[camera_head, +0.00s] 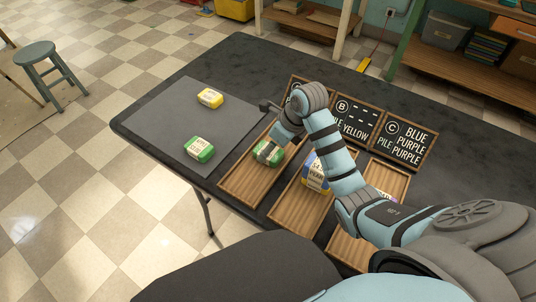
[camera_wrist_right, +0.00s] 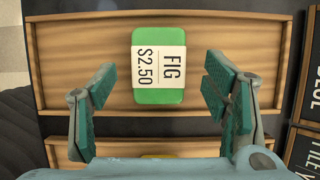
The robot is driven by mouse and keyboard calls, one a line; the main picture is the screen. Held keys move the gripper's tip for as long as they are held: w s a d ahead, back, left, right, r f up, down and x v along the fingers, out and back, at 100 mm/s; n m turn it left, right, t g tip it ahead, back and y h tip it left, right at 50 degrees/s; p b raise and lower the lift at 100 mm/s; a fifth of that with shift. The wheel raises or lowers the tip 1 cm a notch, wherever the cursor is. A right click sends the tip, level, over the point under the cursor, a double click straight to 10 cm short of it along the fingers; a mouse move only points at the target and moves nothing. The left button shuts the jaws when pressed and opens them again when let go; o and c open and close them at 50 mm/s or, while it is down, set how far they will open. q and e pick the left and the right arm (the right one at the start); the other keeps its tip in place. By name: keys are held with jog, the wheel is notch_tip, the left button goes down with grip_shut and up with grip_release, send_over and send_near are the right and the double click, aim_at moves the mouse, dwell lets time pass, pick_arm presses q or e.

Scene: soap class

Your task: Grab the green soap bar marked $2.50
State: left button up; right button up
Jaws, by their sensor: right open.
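The green soap bar (camera_wrist_right: 160,97) has a white band reading FIG $2.50 and lies flat in a wooden tray (camera_wrist_right: 60,80). In the head view a green bar (camera_head: 262,156) lies in the leftmost tray (camera_head: 240,187), partly covered by my right gripper (camera_head: 268,132). In the wrist view my right gripper (camera_wrist_right: 160,85) is open and empty. Its fingers stand apart on either side of the bar, with a gap on each side. How high they are above it is hard to tell. My left gripper is not in view.
Another green bar (camera_head: 199,149) and a yellow bar (camera_head: 210,98) lie on a grey mat (camera_head: 165,120). The middle tray (camera_head: 293,212) holds a blue, white and yellow stack. Signs B (camera_head: 355,121) and C (camera_head: 403,142) stand behind the trays. A stool (camera_head: 42,60) stands left.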

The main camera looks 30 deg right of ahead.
jog(key=shift+x, duration=1)
jog(key=c, duration=1.3)
jog(key=shift+r, duration=0.1)
